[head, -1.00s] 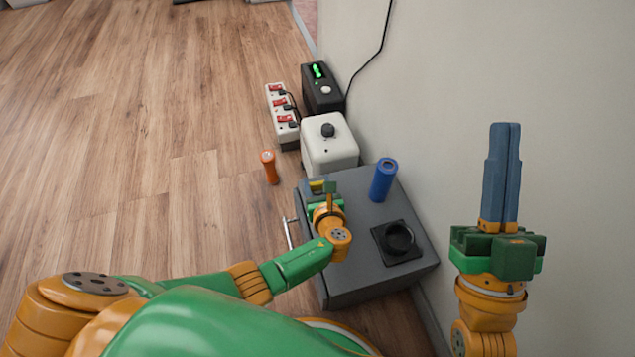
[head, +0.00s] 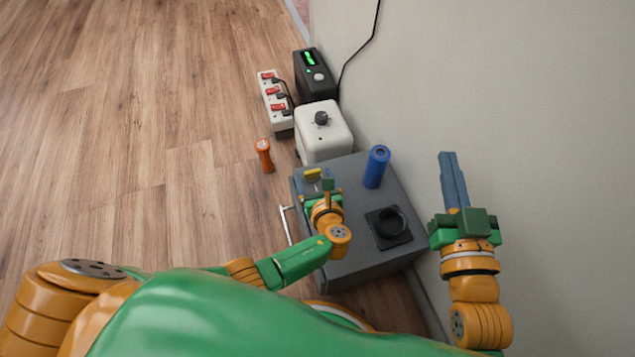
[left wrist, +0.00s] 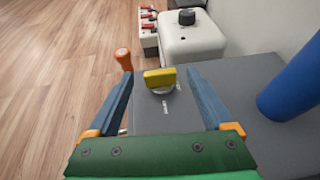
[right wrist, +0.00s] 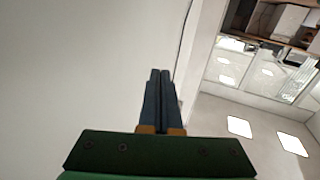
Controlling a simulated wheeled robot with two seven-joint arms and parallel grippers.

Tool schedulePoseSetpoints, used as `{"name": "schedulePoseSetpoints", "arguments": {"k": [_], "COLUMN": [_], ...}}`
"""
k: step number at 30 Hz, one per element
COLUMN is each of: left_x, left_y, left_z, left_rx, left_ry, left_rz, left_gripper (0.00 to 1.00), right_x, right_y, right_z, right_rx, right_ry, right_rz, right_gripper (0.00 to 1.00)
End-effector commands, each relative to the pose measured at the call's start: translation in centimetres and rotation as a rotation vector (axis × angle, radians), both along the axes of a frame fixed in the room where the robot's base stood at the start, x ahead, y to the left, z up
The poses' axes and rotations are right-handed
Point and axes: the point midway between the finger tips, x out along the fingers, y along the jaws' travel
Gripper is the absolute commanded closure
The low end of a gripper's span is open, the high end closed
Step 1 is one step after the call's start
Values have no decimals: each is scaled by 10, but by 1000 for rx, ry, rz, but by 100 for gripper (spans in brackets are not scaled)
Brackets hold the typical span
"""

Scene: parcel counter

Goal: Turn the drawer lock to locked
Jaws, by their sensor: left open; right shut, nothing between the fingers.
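The drawer lock has a yellow knob (head: 312,174) on top of the grey drawer cabinet (head: 350,272), near its left far corner. In the left wrist view the knob (left wrist: 160,77) is a bar lying crosswise over a round metal base, with small pale marks beside it. My left gripper (head: 318,183) is open over the cabinet top. Its two blue fingers stand either side of the knob in the left wrist view, with visible gaps; contact is not seen. My right gripper (head: 448,155) is shut and empty, raised near the wall; it also shows in its wrist view (right wrist: 160,72).
An orange object (head: 264,156) stands left. The wall (head: 500,100) bounds the right.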

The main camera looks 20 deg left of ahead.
Motion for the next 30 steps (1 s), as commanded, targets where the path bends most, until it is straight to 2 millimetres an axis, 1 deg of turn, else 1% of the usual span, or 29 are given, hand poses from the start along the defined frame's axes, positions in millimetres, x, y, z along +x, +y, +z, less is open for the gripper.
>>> {"name": "schedulePoseSetpoints", "arguments": {"k": [1,5,9,12,15,18,21,30], "left_x": [-3,-10,-19,-25,-29,-31,-32,-32], "left_y": [-2,-6,-11,-14,-16,-17,-18,-18], "left_z": [4,8,11,14,15,16,16,16], "left_rx": [0,-1,0,1,1,0,0,0], "left_ry": [0,-1,1,-1,0,-1,-1,-1], "left_rz": [0,-1,0,-1,0,0,0,0], "left_gripper": [15,15,15,15,15,15,15,15], "right_x": [-1,-7,-23,-37,-49,-58,-61,-61], "right_y": [-2,-8,-16,-22,-27,-29,-30,-30], "right_z": [-10,-46,-84,-107,-122,-131,-135,-135], "right_rx": [-13,-53,-94,-120,-139,-149,-153,-154], "right_ry": [66,253,462,594,692,749,772,773], "right_rz": [-5,-21,-35,-44,-50,-53,-55,-55], "right_gripper": [100,100,100,100,100,100,100,100]}}
